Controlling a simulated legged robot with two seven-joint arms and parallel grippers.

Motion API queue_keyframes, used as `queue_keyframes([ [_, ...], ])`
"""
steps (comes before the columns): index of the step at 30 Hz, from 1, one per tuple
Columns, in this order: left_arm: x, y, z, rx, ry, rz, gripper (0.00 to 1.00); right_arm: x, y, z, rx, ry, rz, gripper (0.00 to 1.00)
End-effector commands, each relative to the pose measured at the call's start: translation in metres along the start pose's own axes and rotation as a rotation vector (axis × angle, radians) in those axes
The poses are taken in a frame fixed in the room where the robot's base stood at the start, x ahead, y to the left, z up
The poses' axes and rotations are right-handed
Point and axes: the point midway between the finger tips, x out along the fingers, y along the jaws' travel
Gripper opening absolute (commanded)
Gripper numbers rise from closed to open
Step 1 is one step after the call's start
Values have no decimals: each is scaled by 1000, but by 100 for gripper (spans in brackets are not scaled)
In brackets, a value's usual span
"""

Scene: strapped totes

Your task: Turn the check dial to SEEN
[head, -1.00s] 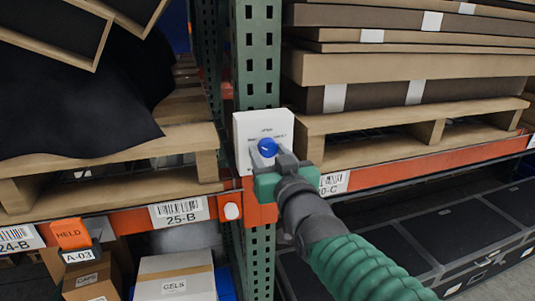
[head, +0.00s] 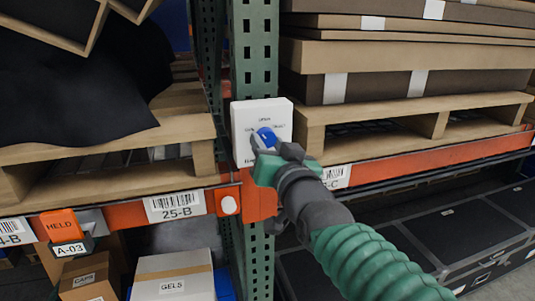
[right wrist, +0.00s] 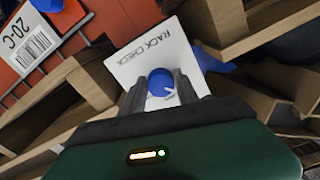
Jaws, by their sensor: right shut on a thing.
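The check dial is a blue round knob (head: 266,137) on a white panel (head: 243,118) fixed to the green rack upright. The panel has small printed words around the knob, too small to read surely in the head view. In the right wrist view the panel (right wrist: 133,67) reads "RACK CHECK", and the blue knob (right wrist: 160,84) carries a white pointer mark. My right gripper (head: 268,148) is shut on the knob, its two dark fingers on either side of it. The fingers hide part of the knob and the lower labels. My left gripper is not in view.
A green perforated upright (head: 254,60) stands behind the panel. Orange beams (head: 400,165) with bin labels run to both sides. Wooden pallets (head: 110,148) with stacked goods flank the panel. Boxes and an orange "HELD" tag (head: 62,225) sit lower left.

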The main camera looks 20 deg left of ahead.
Motion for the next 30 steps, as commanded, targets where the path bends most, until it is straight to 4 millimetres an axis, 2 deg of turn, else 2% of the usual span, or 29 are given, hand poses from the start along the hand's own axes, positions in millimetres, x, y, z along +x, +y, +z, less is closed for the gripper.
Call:
queue_keyframes([
  [1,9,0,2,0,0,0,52,0,1,3,42,3,0,0],
  [9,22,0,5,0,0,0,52,0,1,1,300,3,1,0],
  [21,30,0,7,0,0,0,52,0,0,-1,615,2,1,0],
  [30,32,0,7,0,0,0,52,0,0,-1,733,1,2,0],
])
